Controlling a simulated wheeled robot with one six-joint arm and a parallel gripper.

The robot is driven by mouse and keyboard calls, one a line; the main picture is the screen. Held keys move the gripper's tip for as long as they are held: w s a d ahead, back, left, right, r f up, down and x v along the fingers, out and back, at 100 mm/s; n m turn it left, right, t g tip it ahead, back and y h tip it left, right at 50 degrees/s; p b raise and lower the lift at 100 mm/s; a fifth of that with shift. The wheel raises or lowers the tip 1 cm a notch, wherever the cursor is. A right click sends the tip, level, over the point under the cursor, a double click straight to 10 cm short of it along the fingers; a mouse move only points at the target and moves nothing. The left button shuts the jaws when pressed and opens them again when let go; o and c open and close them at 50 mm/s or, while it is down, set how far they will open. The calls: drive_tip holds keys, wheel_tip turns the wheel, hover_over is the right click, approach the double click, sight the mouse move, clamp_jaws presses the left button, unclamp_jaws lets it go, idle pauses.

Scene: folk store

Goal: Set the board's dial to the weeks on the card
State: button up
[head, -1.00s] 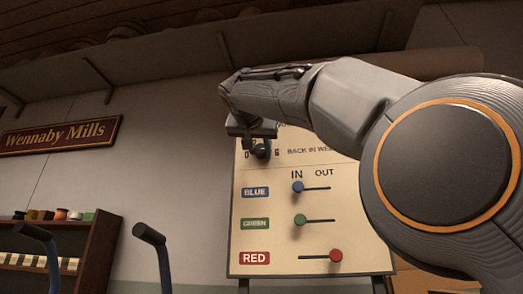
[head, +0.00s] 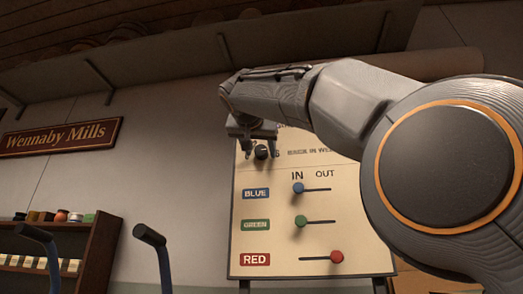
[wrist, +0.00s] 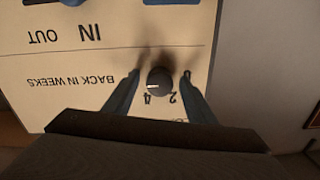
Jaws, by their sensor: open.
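In the wrist view, upside down, the dial (wrist: 162,77) has a white mark pointing left, toward the 6 side and a little above the 4. The 4 and 2 are readable below it; the 6 is hidden by a finger. My gripper (wrist: 160,74) is open, one finger on each side of the dial, with gaps showing. In the head view my gripper (head: 260,145) covers part of the scale. No card with weeks is identifiable.
Below the dial are a blue slider (head: 298,188) and a green slider (head: 301,221), both at IN, and a red slider (head: 337,257) at OUT. A shelf (head: 100,240) stands at the left. A wall sign (head: 62,137) reads "Wennaby Mills".

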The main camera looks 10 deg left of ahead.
drive_tip(key=s+b, duration=0.1)
drive_tip(key=s, duration=0.6)
drive_tip(key=shift+s+d, duration=0.25)
drive_tip(key=shift+s, duration=0.05)
